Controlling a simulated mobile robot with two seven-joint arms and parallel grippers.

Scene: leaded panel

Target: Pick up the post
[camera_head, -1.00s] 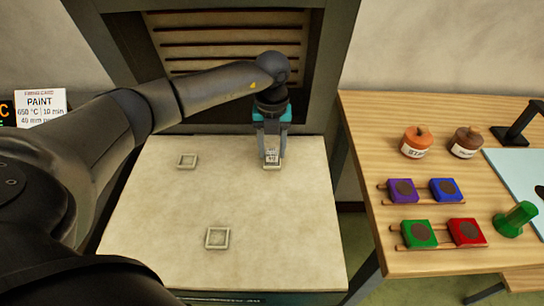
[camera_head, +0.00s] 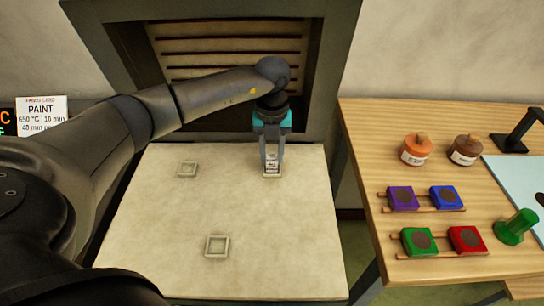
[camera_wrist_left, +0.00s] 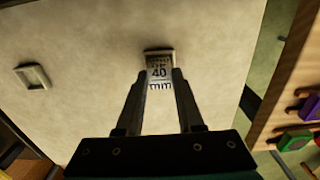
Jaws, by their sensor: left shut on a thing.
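The post (camera_head: 272,162) is a small pale block with dark print. In the left wrist view the post (camera_wrist_left: 160,72) reads "40 mm". It stands upright at a square socket (camera_head: 272,175) at the right back of the pale slab (camera_head: 260,215); whether its foot is still inside the socket I cannot tell. My left gripper (camera_head: 272,165) points down from above and is shut on the post, one finger on each side. The left gripper (camera_wrist_left: 159,78) also shows in the wrist view. My right gripper is not in view.
Two empty square sockets sit on the slab, one at the back left (camera_head: 188,169) and one at the front (camera_head: 217,246). A dark slatted kiln opening (camera_head: 232,45) stands behind. A wooden table (camera_head: 480,115) with jars and coloured blocks is at the right.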

